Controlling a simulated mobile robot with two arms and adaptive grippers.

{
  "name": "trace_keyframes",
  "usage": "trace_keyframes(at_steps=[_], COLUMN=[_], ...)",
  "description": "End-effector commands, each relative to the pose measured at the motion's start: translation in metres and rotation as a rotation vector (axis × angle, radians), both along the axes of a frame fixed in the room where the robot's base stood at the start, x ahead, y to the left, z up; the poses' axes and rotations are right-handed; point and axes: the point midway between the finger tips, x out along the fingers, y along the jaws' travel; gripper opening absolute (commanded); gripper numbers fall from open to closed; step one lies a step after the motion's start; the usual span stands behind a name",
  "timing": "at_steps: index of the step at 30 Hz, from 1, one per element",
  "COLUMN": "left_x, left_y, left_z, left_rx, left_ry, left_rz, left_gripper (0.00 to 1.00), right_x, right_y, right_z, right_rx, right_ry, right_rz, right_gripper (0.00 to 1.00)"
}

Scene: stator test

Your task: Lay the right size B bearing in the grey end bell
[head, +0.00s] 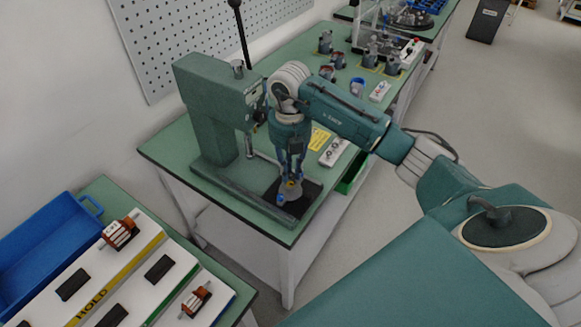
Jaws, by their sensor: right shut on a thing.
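My right gripper (291,178) points straight down over the dark pad (309,193) at the front of the green press (207,92). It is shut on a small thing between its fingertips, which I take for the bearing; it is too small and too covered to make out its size. The grey end bell (291,191) appears to sit on the pad directly below the fingertips. I cannot tell whether the bearing touches it. My left gripper is not in view.
A white box with buttons (333,152) and a yellow label (319,138) lie behind the gripper. A blue bin (38,243) and a white board (140,273) marked HOLD, with stators, are at lower left. Several dark parts stand on the far table.

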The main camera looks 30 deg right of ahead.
Motion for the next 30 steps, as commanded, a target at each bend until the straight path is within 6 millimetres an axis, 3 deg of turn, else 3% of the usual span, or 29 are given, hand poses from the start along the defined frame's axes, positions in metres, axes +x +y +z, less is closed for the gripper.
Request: trace_keyframes(at_steps=[30], left_x=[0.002], left_y=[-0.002], left_z=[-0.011], left_rx=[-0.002], left_ry=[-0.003], left_rz=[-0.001], left_gripper=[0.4], right_x=[0.001], right_y=[0.0], right_z=[-0.017], right_rx=[0.001], right_ry=[-0.001], right_rz=[0.001], right_gripper=[0.11])
